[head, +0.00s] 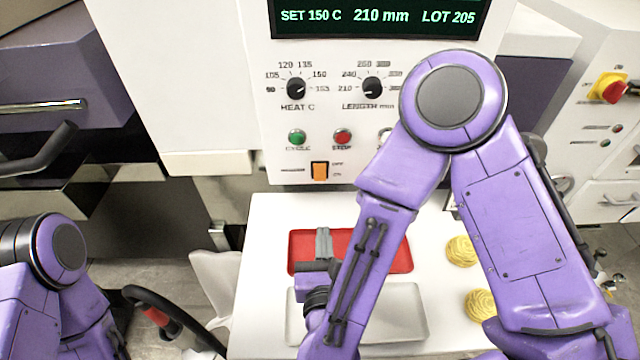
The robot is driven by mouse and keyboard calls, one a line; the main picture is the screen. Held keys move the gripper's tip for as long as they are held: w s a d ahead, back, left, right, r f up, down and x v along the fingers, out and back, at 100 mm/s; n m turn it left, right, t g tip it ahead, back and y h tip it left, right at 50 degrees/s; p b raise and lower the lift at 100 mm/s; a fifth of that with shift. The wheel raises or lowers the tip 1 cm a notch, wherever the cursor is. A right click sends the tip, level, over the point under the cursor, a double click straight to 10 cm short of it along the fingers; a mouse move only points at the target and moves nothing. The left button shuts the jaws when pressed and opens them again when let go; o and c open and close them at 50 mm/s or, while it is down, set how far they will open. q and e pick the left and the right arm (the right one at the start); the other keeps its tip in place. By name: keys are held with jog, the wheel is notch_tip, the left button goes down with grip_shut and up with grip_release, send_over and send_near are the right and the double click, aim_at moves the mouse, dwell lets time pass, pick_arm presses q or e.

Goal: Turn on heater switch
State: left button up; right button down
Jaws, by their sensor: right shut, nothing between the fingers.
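An orange rocker switch (320,171) sits low on the white control panel, with small OFF and ON marks at its right. The lettering at its left is too small to read, and I cannot tell which way the rocker is tipped. My right gripper (324,240) is below the switch, over the red tray, apart from the panel. Its grey fingers are together and empty, pointing up toward the panel. My left gripper is out of view; only part of my left arm shows at the lower left.
Above the switch are a green button (297,137), a red button (342,136), a heat dial (296,88) and a length dial (372,88). The display (380,17) reads SET 150 C. A red tray (398,258), a pale tray (415,310) and yellow noodle nests (461,250) lie below.

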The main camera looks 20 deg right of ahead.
jog(key=b, duration=1)
send_near(320, 180)
jog(key=p+x, duration=0.1)
jog(key=x, duration=0.1)
jog(key=p+x, duration=0.2)
jog(key=x, duration=0.1)
jog(key=shift+w+d+r, duration=0.2)
jog(key=shift+w, duration=0.15)
jog(key=shift+w+d+f, duration=0.15)
jog(key=shift+w+f, duration=0.05)
jog(key=shift+w, duration=0.35)
